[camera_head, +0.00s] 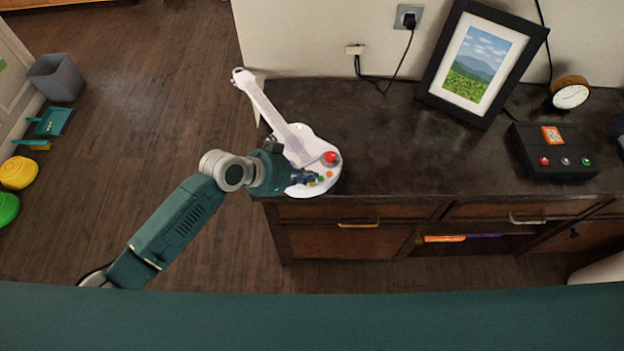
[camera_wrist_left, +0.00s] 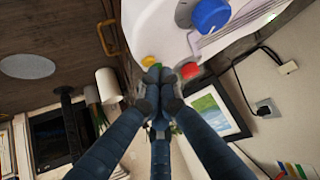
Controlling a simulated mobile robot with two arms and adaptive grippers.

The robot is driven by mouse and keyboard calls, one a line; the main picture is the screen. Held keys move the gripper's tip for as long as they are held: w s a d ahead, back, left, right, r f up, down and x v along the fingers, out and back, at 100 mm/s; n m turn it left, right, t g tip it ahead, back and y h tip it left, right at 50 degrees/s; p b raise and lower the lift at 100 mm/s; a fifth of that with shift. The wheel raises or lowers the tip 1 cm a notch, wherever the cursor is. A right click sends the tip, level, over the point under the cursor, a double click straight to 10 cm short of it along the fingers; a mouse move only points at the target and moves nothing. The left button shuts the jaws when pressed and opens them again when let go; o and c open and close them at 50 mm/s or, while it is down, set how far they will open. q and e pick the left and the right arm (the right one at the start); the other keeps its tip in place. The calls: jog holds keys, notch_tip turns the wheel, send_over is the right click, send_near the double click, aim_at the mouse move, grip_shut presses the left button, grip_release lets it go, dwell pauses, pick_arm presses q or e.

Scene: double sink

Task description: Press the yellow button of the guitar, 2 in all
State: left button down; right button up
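A white toy guitar (camera_head: 299,146) lies on the dark countertop near its left end, its neck pointing to the back left. A large red button (camera_head: 331,158) and several small coloured buttons show on its body. In the left wrist view, the yellow button (camera_wrist_left: 148,61) is right beside the fingertips of my left gripper (camera_wrist_left: 158,74), with a green button (camera_wrist_left: 166,70) partly behind them. Touching or apart, I cannot tell. My left gripper (camera_head: 309,177) has its fingers together, with nothing held, and hides part of the guitar's lower body. My right gripper is out of view.
A framed picture (camera_head: 481,62) leans on the wall behind. A black box with buttons (camera_head: 553,151) and a clock (camera_head: 570,92) stand to the right. Drawers with a brass handle (camera_head: 358,223) are below. The countertop right of the guitar is clear.

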aim_at(309, 184)
pick_arm(q)
jog(key=shift+r, duration=0.35)
pick_arm(e)
jog(key=shift+r, duration=0.3)
pick_arm(q)
notch_tip(309, 184, up, 5)
jog(key=p, duration=0.4)
jog(key=shift+p, duration=0.35)
pick_arm(e)
notch_tip(309, 184, up, 4)
jog(key=shift+r, duration=0.2)
grip_shut()
dwell(0.5)
pick_arm(q)
jog(key=shift+f, duration=0.1)
